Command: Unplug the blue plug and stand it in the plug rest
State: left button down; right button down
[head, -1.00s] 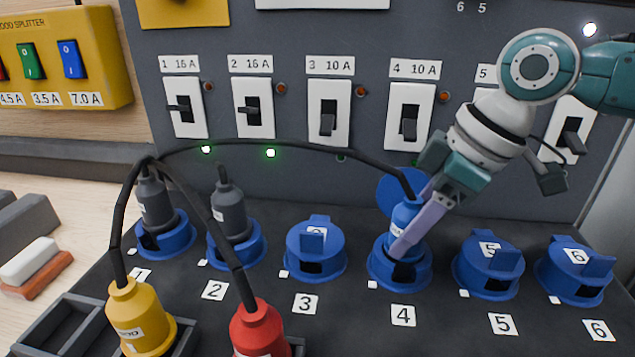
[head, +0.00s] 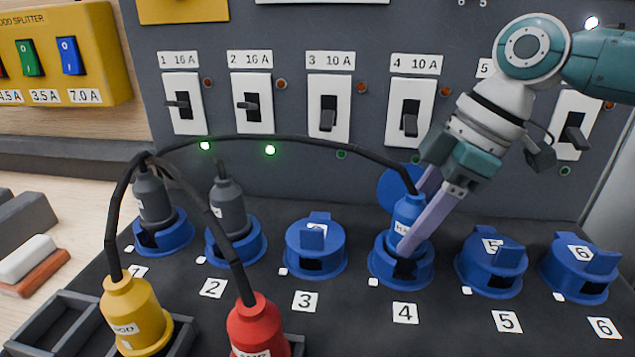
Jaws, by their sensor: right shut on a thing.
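The blue plug (head: 404,212) stands upright in blue socket 4 (head: 384,272), whose round lid is flipped open behind it. A black cable runs from its top to the left. My right gripper (head: 417,226) comes in from the upper right, tilted, and its pale purple fingers are shut on the blue plug. A yellow plug (head: 133,310) and a red plug (head: 258,325) stand in dark holders at the front left. I cannot tell which holder is the plug rest; a dark tray with an empty compartment (head: 52,318) shows beside the yellow plug. My left gripper is out of view.
Grey plugs stand in sockets 1 (head: 153,200) and 2 (head: 229,208). Sockets 3 (head: 315,250), 5 (head: 490,265) and 6 (head: 578,270) have lids closed. A panel of switches (head: 328,108) rises behind. The cable arches over sockets 2 and 3.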

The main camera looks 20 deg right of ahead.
aim_at(407, 195)
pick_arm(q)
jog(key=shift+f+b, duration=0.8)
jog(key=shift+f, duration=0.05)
pick_arm(e)
jog(key=shift+w+n+g+y, duration=0.1)
jog(key=shift+n+g+y, duration=0.25)
jog(key=shift+n, duration=1.05)
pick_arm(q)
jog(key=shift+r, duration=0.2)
pick_arm(e)
jog(key=shift+r, duration=0.25)
